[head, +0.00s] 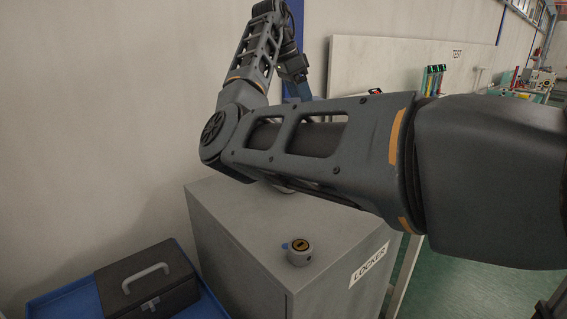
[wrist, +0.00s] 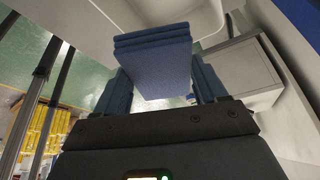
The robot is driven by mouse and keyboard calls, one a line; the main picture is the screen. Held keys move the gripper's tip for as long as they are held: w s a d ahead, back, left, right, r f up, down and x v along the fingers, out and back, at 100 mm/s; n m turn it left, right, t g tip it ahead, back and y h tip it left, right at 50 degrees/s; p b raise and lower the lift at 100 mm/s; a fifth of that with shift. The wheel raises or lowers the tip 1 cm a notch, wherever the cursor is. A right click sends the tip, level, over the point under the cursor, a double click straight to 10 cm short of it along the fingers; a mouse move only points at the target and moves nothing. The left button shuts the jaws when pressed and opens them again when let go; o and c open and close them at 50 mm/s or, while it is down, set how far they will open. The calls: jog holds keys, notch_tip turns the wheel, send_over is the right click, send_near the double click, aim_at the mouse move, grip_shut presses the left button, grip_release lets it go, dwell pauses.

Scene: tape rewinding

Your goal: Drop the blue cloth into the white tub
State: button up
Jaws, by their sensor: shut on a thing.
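The blue cloth (wrist: 155,68) is a folded, layered block in the wrist view. My gripper (wrist: 160,82) is shut on it, with one dark blue finger on each side. The white tub (wrist: 206,18) shows as a pale, round-cornered basin at the top of the wrist view, beyond the cloth. The cloth hides part of it, and I cannot tell the height between them. In the head view my arm crosses the picture, and its far end is small at the top; the cloth and tub are not clear there.
A grey locker (head: 235,235) stands below my arm with a small round knob-like object (head: 298,253) on top. A dark toolbox (head: 148,283) sits in a blue tray (head: 62,297) at lower left. A wall is close on the left. Green floor shows at right.

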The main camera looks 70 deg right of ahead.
notch_tip(320, 180, down, 6)
jog(key=b, duration=0.5)
jog(key=shift+r, duration=0.1)
jog(key=o, duration=1.1)
jog(key=shift+v, duration=3.9)
